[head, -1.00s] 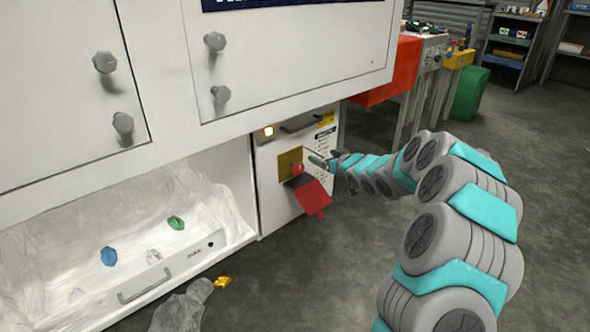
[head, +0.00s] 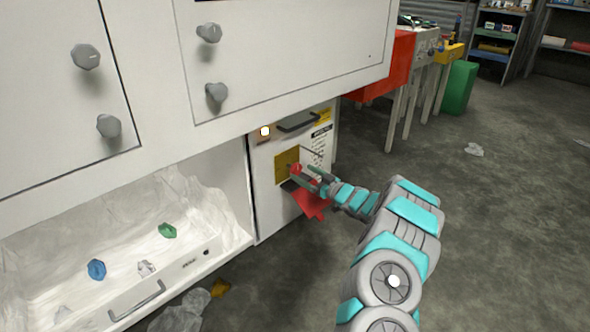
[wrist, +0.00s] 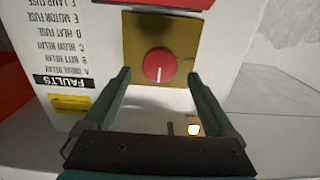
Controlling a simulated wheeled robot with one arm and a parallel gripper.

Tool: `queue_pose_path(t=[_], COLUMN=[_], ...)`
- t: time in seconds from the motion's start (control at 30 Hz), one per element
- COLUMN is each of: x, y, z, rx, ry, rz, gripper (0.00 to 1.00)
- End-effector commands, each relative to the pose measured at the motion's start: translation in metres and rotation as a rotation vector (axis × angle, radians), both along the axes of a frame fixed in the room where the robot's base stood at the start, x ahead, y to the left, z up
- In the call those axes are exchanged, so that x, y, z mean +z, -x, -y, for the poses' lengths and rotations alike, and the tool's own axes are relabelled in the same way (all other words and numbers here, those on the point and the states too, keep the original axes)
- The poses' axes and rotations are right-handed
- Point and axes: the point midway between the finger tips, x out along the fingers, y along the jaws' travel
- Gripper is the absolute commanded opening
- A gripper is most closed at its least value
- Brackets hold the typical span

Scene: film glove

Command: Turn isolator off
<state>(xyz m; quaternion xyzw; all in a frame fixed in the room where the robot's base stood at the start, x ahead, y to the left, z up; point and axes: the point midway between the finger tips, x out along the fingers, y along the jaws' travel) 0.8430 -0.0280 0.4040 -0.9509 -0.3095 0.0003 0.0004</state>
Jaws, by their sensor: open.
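The isolator is a round red knob (wrist: 160,65) with a white mark, on a yellow plate (wrist: 133,42). In the head view the knob (head: 296,169) sits on the plate (head: 281,166) on the front of a white cabinet (head: 268,200). A red flap (head: 312,207) hangs open below it; it also shows at the top of the wrist view (wrist: 170,3). My gripper (wrist: 157,75) is open, with its green fingertips on either side of the knob in the wrist view and no clear contact. In the head view my gripper (head: 303,174) is at the knob, partly covering it.
A lit lamp (head: 265,131) and a dark handle (head: 298,122) are on the cabinet's upper part. A faults label (wrist: 62,81) is beside the plate. White doors with grey knobs overhang at upper left. An open tray (head: 180,262) is below them.

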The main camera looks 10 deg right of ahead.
Motion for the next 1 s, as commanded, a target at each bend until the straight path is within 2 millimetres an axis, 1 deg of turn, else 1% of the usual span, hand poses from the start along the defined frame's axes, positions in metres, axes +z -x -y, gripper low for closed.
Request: queue_pose_path(t=[0.03,0.1,0.3,0.5,0.73,1.0], x=[-0.001,-0.001,0.000,0.000,0.000,0.000], y=[-0.007,-0.015,-0.032,-0.038,-0.039,-0.038], z=[-0.006,-0.013,-0.024,-0.028,-0.028,-0.028], rx=[0.002,0.003,0.001,0.000,-0.001,-0.001], ry=[0.004,0.003,0.003,0.001,0.001,0.001], rz=[0.003,0.002,0.002,0.000,0.001,0.001], gripper=[0.90,0.90,0.90,0.90,0.90,0.60])
